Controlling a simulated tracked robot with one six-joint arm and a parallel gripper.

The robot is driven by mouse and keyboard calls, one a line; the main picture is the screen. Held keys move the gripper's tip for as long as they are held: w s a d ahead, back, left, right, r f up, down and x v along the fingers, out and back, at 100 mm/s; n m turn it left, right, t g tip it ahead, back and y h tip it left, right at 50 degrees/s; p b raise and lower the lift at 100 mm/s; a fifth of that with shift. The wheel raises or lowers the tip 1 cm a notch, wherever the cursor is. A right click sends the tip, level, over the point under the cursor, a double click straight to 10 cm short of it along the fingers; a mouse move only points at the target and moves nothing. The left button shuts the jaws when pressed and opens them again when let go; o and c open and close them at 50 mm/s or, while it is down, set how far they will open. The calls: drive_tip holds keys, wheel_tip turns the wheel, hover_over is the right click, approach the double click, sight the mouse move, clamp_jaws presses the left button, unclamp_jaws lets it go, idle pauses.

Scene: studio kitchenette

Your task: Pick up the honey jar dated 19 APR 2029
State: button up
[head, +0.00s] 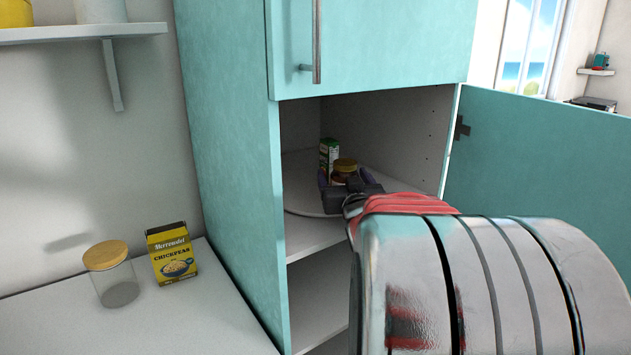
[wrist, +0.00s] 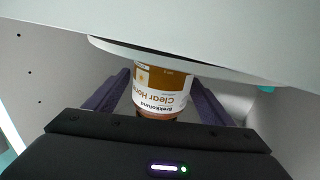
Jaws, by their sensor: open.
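A honey jar (head: 345,167) with a gold-brown lid stands in the open cupboard. In the wrist view, which is upside down, the jar (wrist: 160,88) shows a white and orange label reading "Clear Ho…"; I cannot read a date on it. My gripper (head: 345,177) is at the jar. In the wrist view its purple fingers (wrist: 158,92) are open, one on each side of the jar, with gaps visible. The jar stands on a round white board (head: 300,211). The gripper's body hides the jar's lid end in the wrist view.
A green and white carton (head: 329,155) stands just behind and left of the jar. The open teal door (head: 540,165) is at right, the cupboard side wall (head: 232,180) at left. A glass jar (head: 112,280) and chickpeas box (head: 172,254) stand on the counter.

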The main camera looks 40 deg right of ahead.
drive_tip(key=shift+x, duration=1.05)
drive_tip(key=shift+c, duration=0.5)
drive_tip(key=shift+r, duration=0.1)
drive_tip(key=c, duration=1.5)
